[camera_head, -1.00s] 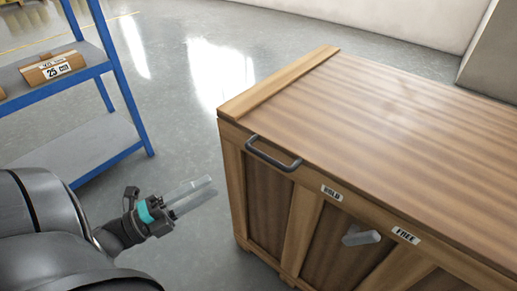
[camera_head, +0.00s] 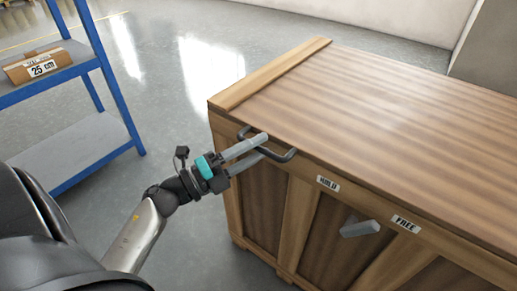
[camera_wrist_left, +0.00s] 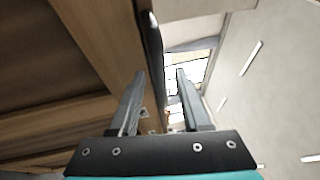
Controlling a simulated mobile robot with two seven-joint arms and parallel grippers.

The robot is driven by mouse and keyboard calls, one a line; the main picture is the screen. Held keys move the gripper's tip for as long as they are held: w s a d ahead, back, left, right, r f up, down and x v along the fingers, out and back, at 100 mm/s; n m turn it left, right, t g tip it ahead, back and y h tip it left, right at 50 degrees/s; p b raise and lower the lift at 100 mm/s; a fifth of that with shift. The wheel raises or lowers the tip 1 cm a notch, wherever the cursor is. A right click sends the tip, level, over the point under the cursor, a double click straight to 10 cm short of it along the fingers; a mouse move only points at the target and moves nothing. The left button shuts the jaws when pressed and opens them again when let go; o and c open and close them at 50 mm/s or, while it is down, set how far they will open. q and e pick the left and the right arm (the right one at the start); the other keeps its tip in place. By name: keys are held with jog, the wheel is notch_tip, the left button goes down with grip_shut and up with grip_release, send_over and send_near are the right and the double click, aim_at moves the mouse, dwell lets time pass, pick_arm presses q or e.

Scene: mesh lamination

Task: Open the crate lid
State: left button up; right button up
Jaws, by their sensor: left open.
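The wooden crate (camera_head: 300,215) stands at the right of the head view with its plank lid (camera_head: 370,110) lying flat and closed. A dark bar handle (camera_head: 291,156) sits on the lid's front edge near the left corner. My left gripper (camera_head: 263,146) is open at this handle, its two fingers reaching across it. In the left wrist view the dark handle (camera_wrist_left: 153,60) shows between the two spread fingers. A grey lever (camera_head: 360,229) on the crate front points right, below the FREE label (camera_head: 405,224). My right gripper is out of view.
A HOLD label (camera_head: 328,183) is on the crate front, left of the lever. A blue shelf rack (camera_head: 95,150) with a cardboard box (camera_head: 38,66) stands at the left. Grey floor (camera_head: 170,95) is clear between rack and crate. A pale wall (camera_head: 400,20) runs behind.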

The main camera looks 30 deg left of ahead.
pick_arm(q)
jog(key=shift+w+d+r, duration=0.1)
jog(key=shift+w+d, duration=0.05)
jog(key=shift+w, duration=0.2)
jog(key=shift+c, duration=0.3)
grip_shut()
dwell(0.9)
